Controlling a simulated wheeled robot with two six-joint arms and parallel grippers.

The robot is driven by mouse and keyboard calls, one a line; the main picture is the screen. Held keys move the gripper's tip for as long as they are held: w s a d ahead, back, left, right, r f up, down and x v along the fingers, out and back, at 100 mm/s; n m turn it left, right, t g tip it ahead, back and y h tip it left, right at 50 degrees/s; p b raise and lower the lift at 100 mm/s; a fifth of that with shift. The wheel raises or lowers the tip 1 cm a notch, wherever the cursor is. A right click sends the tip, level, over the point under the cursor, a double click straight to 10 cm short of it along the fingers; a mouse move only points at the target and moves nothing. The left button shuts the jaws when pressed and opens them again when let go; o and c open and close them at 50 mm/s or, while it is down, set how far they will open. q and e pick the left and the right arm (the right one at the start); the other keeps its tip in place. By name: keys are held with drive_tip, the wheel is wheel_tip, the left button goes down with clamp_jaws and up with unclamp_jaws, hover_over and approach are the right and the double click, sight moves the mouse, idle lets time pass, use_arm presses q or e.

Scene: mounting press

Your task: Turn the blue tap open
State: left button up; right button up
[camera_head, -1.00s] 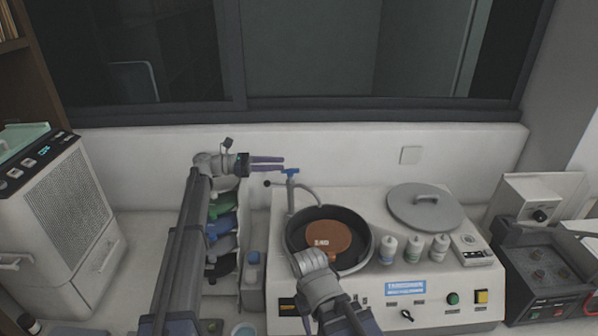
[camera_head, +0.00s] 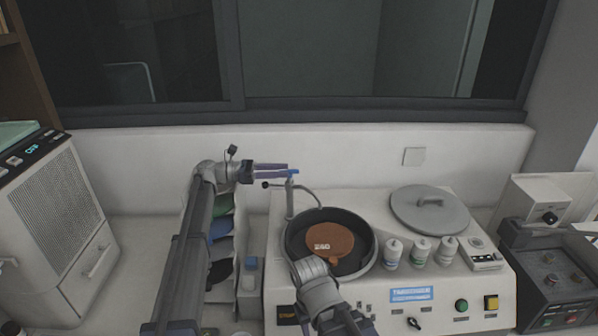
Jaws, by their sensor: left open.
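The blue tap (camera_head: 295,172) is a small blue handle on top of a grey metal faucet with a curved spout, standing behind the round dark bowl. My left gripper (camera_head: 287,170) reaches in from the left with its two purple fingers pointing right. It is open, and its fingertips are at the left part of the blue handle, partly overlapping it. I cannot tell whether they touch it.
The bowl (camera_head: 290,238) holds a brown disc and sits in a white machine (camera_head: 385,318) with several small bottles, a grey lid (camera_head: 430,212) and knobs. Several coloured bins (camera_head: 222,228) stand below my left arm. A white ventilated unit (camera_head: 58,225) is at the left.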

use_arm(q)
drive_tip(key=d, duration=0.6)
drive_tip(key=shift+d, duration=0.15)
clamp_jaws()
idle(0.4)
